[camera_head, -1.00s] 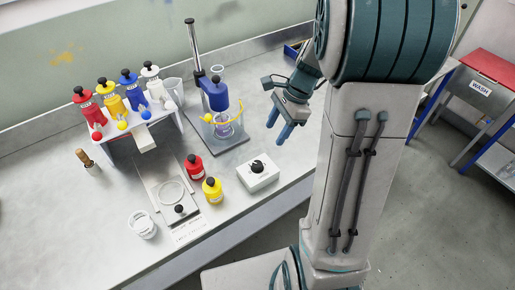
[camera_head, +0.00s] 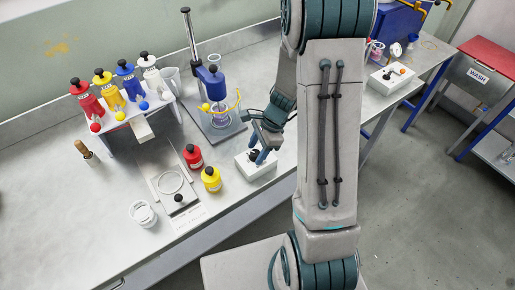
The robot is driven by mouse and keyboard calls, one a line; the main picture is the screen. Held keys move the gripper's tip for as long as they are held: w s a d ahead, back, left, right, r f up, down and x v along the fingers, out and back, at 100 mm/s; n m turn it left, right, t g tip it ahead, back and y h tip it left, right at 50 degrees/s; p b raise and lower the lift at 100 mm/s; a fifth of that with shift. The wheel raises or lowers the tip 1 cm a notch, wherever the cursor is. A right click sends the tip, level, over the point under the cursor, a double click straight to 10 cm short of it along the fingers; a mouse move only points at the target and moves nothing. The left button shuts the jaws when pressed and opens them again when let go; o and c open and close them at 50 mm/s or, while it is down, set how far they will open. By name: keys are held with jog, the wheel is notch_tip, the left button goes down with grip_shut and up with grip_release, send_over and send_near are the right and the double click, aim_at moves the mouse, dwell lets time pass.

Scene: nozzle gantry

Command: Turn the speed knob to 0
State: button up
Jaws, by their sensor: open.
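The speed knob (camera_head: 254,154) is a small black dial on top of a white box (camera_head: 261,171) near the front edge of the steel bench. My gripper (camera_head: 257,157) is over the box, with its blue fingers pointing down at the knob. The fingers are apart, one close to each side of the knob. They partly hide the knob and its scale, so I cannot tell the setting or whether they touch it.
A stirrer stand with a blue head (camera_head: 213,82) and a beaker is behind the box. A red bottle (camera_head: 193,157) and a yellow bottle (camera_head: 211,179) stand to its left. A rack with several coloured bottles (camera_head: 132,88) is farther left.

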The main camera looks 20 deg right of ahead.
jog(key=shift+f, duration=0.1)
jog(key=c, duration=1)
jog(key=shift+o, duration=0.2)
jog(key=n+g, duration=0.1)
jog(key=n, duration=0.2)
jog(key=n+g, duration=0.1)
jog(key=n, duration=0.1)
jog(key=shift+w+a+n+h+b, duration=0.1)
jog(key=shift+w+n+h+b, duration=0.1)
jog(key=shift+n+h+b, duration=0.2)
jog(key=n, duration=0.3)
jog(key=n+g+h+b, duration=0.1)
jog(key=n, duration=0.1)
jog(key=shift+w+a+n+g+h, duration=0.1)
jog(key=shift+n+g+h, duration=0.2)
jog(key=shift+n, duration=0.4)
jog(key=o, duration=1)
jog(key=shift+c, duration=0.2)
